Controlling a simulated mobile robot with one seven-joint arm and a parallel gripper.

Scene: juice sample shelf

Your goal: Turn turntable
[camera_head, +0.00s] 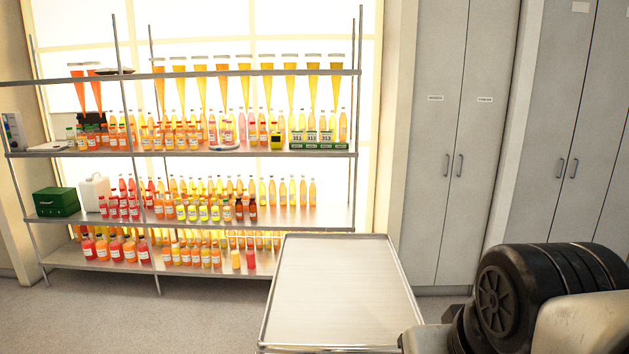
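I cannot pick out the turntable with certainty. A small pale round disc (225,148) lies at the front of the second shelf from the top, among the bottles, and may be it. A dark flat dish (115,71) lies on the top shelf at the left. Both are too small to make out detail. My gripper is not in view. A dark, rounded part of my own body fills the lower right corner.
A metal shelf rack (230,222) holds many orange, yellow and red bottles and tapered glasses. A green box (56,202) and a white canister (94,192) stand at left. A bare metal tray table (338,290) stands in front. Grey cabinets (432,140) line the right.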

